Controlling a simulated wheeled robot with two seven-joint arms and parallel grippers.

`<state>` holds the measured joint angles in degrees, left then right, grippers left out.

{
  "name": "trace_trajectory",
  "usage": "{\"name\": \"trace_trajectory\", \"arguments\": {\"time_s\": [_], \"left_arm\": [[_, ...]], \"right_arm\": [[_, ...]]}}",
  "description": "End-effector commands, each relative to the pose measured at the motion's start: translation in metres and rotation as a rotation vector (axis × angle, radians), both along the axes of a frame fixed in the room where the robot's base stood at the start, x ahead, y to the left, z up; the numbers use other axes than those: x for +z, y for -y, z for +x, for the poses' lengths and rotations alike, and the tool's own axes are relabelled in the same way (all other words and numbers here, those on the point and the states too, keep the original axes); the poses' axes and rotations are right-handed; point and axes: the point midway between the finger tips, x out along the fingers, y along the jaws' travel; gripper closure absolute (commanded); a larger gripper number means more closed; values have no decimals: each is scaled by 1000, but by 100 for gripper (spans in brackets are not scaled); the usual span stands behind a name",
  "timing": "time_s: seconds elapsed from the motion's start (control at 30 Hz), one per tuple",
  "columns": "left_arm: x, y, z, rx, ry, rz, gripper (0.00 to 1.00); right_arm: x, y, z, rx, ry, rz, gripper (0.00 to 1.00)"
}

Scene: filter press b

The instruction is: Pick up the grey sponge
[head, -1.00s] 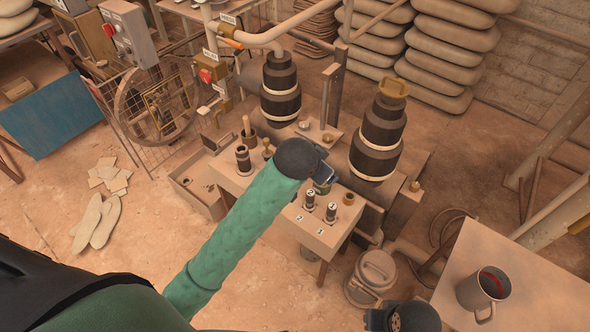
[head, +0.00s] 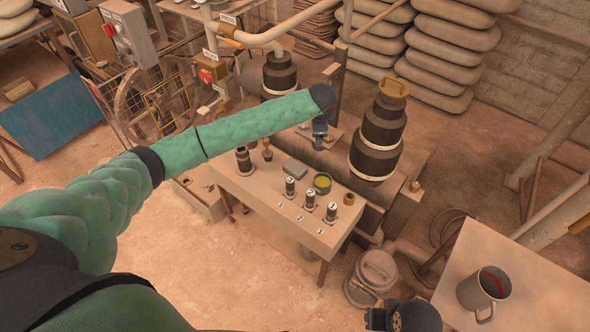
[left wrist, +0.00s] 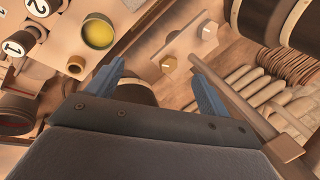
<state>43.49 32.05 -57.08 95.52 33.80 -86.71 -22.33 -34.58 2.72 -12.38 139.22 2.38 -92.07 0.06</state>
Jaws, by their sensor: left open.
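The grey sponge (head: 295,168) is a small flat grey block lying on the bench top (head: 248,188), behind the numbered dark cylinders (head: 290,187) and left of a green cup (head: 322,182) with yellow contents. My left gripper (head: 320,138) hangs above the bench's back edge, to the right of the sponge and apart from it. In the left wrist view my left gripper (left wrist: 155,85) has its two blue fingers spread with nothing between them. A dark part of my right arm shows at the head view's bottom edge, without visible fingers.
A dark banded cylinder (head: 378,138) stands right of my left gripper. Brown pots (head: 243,160) stand at the bench's left end. A lidded bucket (head: 375,272) stands on the floor, and a mug (head: 484,292) on a table at right. The floor left of the bench is mostly clear.

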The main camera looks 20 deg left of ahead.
Motion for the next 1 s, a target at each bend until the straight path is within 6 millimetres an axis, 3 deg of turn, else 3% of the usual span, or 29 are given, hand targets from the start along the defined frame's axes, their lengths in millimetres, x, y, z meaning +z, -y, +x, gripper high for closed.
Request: {"name": "trace_trajectory", "arguments": {"time_s": [0.03,0.1,0.2,0.3,0.43,0.63,1.0], "left_arm": [[-25,-22,4,-32,-63,35,20],[-59,-44,2,-98,-151,63,20],[-97,-66,-4,-198,-256,72,20],[-121,-78,-10,-309,-327,59,20],[-135,-81,-14,-457,-369,38,20],[-138,-77,-14,-643,-372,36,20],[-162,-76,-14,-696,-371,43,20]], "right_arm": [[0,-1,0,-1,-1,2,64],[-1,-2,-1,-2,-1,4,64],[-1,-2,-1,-2,-2,4,64],[-2,-1,-2,0,-2,3,64],[-2,1,-2,2,-2,-1,64],[-3,3,-2,8,0,-9,64],[6,6,-2,1,-7,-15,64]]}}
